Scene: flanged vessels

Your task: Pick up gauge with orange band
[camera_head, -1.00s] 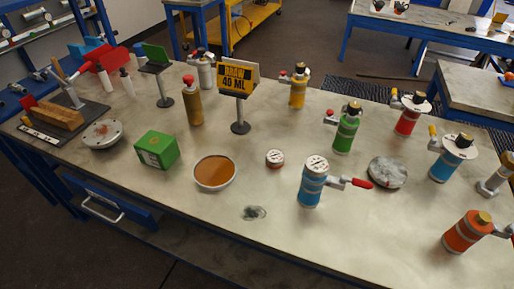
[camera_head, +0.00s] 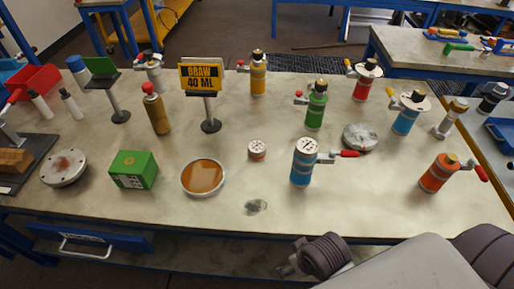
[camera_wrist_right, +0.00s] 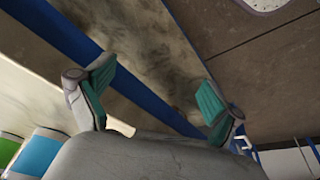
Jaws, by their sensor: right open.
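A small gauge with a white dial and a reddish-orange band (camera_head: 257,150) stands on the table in the head view, between the brown-filled dish and the blue vessel. My right gripper (camera_head: 284,268) is low in front of the table's front edge in the head view, well apart from the gauge. In the right wrist view my right gripper (camera_wrist_right: 156,92) shows its two teal-padded fingers spread, with nothing between them. My left gripper is not in view.
The blue vessel (camera_head: 303,163) with a red-handled valve stands right of the gauge. The brown-filled dish (camera_head: 203,178) and green box (camera_head: 133,170) are to its left.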

